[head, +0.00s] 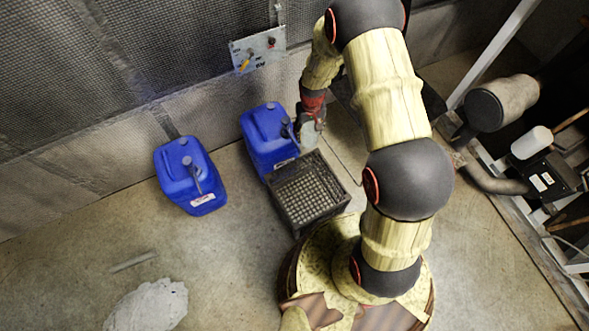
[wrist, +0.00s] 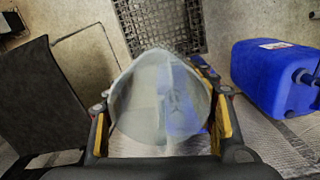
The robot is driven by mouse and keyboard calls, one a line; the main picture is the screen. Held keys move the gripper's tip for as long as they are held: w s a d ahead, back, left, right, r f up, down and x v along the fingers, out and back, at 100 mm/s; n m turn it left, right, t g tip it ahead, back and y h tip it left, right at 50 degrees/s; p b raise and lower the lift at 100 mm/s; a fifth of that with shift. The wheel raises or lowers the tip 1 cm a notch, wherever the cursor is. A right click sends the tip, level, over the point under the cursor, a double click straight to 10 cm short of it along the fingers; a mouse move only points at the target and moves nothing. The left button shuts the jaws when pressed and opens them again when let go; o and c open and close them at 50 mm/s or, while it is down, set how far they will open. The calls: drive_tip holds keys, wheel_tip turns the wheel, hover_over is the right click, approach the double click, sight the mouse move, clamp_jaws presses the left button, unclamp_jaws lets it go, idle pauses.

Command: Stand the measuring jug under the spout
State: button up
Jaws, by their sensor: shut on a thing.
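The measuring jug (wrist: 158,92) is clear and see-through, and it fills the middle of the wrist view between the yellow-sided fingers of my gripper (wrist: 163,125). My gripper is shut on the jug. In the head view my gripper (head: 312,112) hangs just right of a blue canister, and the jug (head: 308,136) shows faintly below it, above the far edge of a dark crate. Two blue canisters, one at left (head: 190,178) and one beside the crate (head: 266,138), each carry a grey fitting on top. I cannot tell which part is the spout.
The dark crate (head: 284,212) with a gridded floor stands in front of the right canister; it also shows in the wrist view (wrist: 204,20). A wall plate (head: 262,52) carries a yellow lever. Machinery (head: 500,105) stands at right. Floor at left is mostly clear, with a white cloth-like heap (head: 150,306).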

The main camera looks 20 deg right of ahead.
drive_tip(key=s+f+n, duration=0.1)
drive_tip(key=s+f, duration=0.3)
drive_tip(key=f, duration=0.6)
drive_tip(key=s+d+f+b, duration=0.1)
drive_tip(key=s+f, duration=0.3)
drive_tip(key=f, duration=0.6)
drive_tip(key=s+f+n, duration=0.1)
drive_tip(key=s+f, duration=0.4)
drive_tip(key=f, duration=0.4)
drive_tip(key=w+a+b, duration=0.1)
drive_tip(key=w+b, duration=0.1)
drive_tip(key=w, duration=0.7)
drive_tip(key=w+a+f+b, duration=0.1)
drive_tip(key=w+a+b, duration=0.1)
drive_tip(key=w, duration=0.6)
drive_tip(key=shift+w+a+f+b, duration=0.2)
drive_tip(key=shift+w+b, duration=0.15)
drive_tip(key=shift+b, duration=0.2)
drive_tip(key=shift+r, duration=0.1)
drive_tip(key=shift+f+b, duration=0.5)
drive_tip(key=shift+f, duration=0.05)
drive_tip(key=shift+s+f, duration=0.1)
